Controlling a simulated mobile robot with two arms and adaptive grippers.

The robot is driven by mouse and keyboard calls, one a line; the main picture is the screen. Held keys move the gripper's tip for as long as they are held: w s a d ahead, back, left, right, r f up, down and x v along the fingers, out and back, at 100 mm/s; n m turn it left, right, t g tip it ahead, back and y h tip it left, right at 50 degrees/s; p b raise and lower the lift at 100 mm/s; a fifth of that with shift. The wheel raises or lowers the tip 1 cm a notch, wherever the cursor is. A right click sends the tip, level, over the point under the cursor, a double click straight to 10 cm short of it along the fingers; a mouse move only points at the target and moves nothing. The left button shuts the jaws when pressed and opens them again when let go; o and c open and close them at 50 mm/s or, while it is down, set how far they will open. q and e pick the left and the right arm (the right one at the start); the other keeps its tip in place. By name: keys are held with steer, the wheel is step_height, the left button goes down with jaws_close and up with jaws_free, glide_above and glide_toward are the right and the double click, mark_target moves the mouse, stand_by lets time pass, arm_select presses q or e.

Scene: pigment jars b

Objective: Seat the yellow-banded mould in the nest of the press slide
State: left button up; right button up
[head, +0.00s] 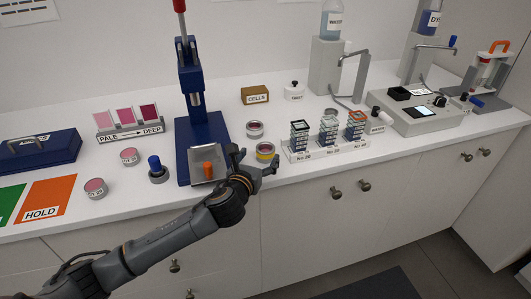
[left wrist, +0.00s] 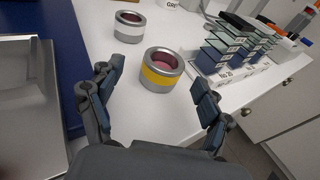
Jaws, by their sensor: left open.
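The yellow-banded mould (head: 265,152) is a short metal ring cup with pink inside, upright on the white counter just right of the blue press (head: 203,132). In the left wrist view the mould (left wrist: 160,76) stands ahead of and partly between the finger tips, apart from both. My left gripper (head: 255,162) is open and empty, low at the counter's front edge; it also shows in the left wrist view (left wrist: 154,92). The metal press slide (head: 202,174), with an orange knob, is at the press's front; its plate (left wrist: 22,115) fills the wrist view's left. I cannot make out its nest. My right gripper is not in view.
A white-banded mould (head: 254,129) stands behind the yellow-banded one. A rack (head: 325,150) of stacked slides stands to the right. A blue-knobbed tool (head: 157,170) and pink-filled moulds (head: 96,188) are left of the press. Counter between mould and rack is narrow.

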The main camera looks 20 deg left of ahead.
mark_target(265, 148)
arm_select(q)
steer(key=shift+w, duration=0.4)
steer(key=w, duration=0.3)
steer(key=shift+w+d+f, duration=0.2)
steer(key=shift+w+d, duration=0.05)
steer(key=shift+d, duration=0.05)
steer(key=shift+w+f, duration=0.15)
steer(key=shift+w, duration=0.25)
steer(key=shift+c, duration=1.4)
steer(key=c, duration=1.1)
steer(key=shift+c, duration=0.2)
